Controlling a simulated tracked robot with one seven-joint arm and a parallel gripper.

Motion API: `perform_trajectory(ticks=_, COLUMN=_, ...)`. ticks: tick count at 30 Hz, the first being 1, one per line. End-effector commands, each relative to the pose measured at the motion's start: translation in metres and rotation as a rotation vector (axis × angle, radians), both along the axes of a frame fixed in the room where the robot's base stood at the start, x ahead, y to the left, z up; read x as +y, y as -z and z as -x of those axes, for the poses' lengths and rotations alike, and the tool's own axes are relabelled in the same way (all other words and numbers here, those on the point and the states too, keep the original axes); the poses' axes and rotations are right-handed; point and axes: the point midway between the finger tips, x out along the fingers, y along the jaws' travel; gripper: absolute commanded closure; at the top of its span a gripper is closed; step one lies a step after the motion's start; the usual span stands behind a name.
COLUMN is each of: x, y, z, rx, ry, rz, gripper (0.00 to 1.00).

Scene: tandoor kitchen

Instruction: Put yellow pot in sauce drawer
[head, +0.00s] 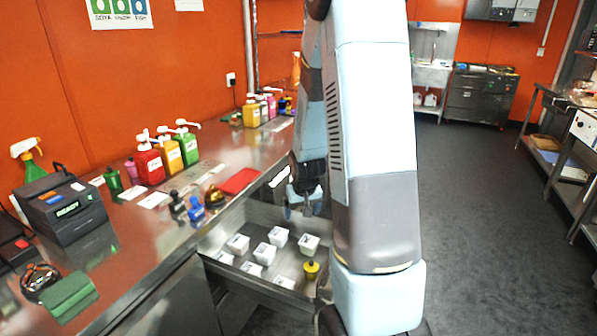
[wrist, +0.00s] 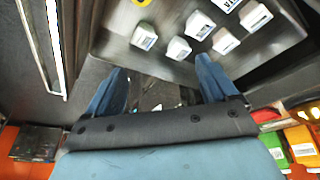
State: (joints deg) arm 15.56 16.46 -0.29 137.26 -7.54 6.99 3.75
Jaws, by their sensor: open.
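The yellow pot (head: 311,270), with a dark knob on top, stands in the open sauce drawer (head: 222,238), near its front right end. It looks upright, beside a white card. My gripper (head: 303,211) is open and empty over the far part of the drawer, apart from the pot. In the wrist view its two blue fingers (wrist: 161,66) are spread with nothing between them. My arm hides the drawer's right side in the head view.
Several white labelled tubs (head: 278,236) share the drawer. The steel counter (head: 150,225) holds red, yellow and green pump bottles (head: 171,154), stamps (head: 196,208), a red mat (head: 240,181) and a black printer (head: 62,207). Open floor (head: 470,210) lies to the right.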

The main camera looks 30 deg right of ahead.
Motion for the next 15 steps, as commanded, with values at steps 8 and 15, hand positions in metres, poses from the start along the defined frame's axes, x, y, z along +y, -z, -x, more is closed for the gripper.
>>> perform_trajectory(ticks=8, x=0.032, y=-0.088, z=0.023, rx=-0.039, ry=-0.04, rz=0.015, gripper=0.14)
perform_trajectory(ticks=15, x=0.06, y=-0.152, z=0.057, rx=-0.067, ry=-0.074, rz=0.016, gripper=0.14)
